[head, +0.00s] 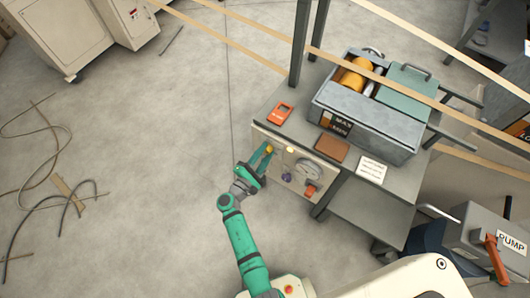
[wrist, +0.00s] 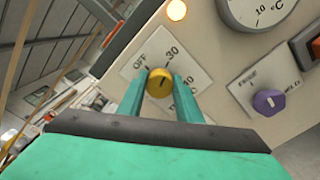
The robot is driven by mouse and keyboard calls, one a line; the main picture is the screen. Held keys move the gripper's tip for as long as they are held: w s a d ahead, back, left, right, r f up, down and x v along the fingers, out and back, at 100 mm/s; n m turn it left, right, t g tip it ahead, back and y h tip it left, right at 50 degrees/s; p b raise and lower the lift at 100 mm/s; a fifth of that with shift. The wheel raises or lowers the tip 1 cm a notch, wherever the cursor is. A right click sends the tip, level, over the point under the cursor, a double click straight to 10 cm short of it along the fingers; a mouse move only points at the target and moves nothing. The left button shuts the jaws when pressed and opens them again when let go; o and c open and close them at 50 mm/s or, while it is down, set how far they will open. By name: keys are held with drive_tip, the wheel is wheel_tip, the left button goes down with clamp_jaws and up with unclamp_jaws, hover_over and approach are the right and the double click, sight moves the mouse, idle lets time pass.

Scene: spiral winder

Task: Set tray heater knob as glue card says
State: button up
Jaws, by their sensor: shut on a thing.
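A yellow knob (wrist: 160,84) sits on a white dial plate (wrist: 160,52) on the beige control panel (wrist: 215,60). The plate reads OFF and 30; its lower marks are partly hidden by my fingers. A dark line shows on the knob, but I cannot tell exactly which mark it points to. My gripper (wrist: 161,88) is shut on the yellow knob, a finger on each side. In the head view my gripper (head: 263,160) reaches the panel's left end. A white card (head: 372,169) with text too small to read lies on the bench's front edge.
The panel also bears a purple knob (wrist: 268,103), a round °C gauge (wrist: 258,8), a lit lamp (wrist: 177,10) and an orange switch (wrist: 315,48). Above, the bench holds a grey glue tray (head: 365,125), a brown block (head: 331,150) and an orange device (head: 282,112). Floor at left is mostly clear, with cables.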

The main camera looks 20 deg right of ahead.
drive_tip(key=m, duration=0.3)
drive_tip(key=shift+f+m, duration=0.15)
drive_tip(key=shift+m, duration=0.25)
drive_tip(key=m, duration=0.3)
drive_tip(key=shift+m, duration=0.3)
drive_tip(key=m, duration=0.4)
drive_tip(key=shift+f+m, duration=0.15)
drive_tip(key=shift+m, duration=0.25)
drive_tip(key=shift+a+m, duration=0.1)
drive_tip(key=shift+m, duration=0.8)
drive_tip(key=shift+w, duration=0.1)
drive_tip(key=o, duration=1)
drive_tip(key=shift+o, duration=0.2)
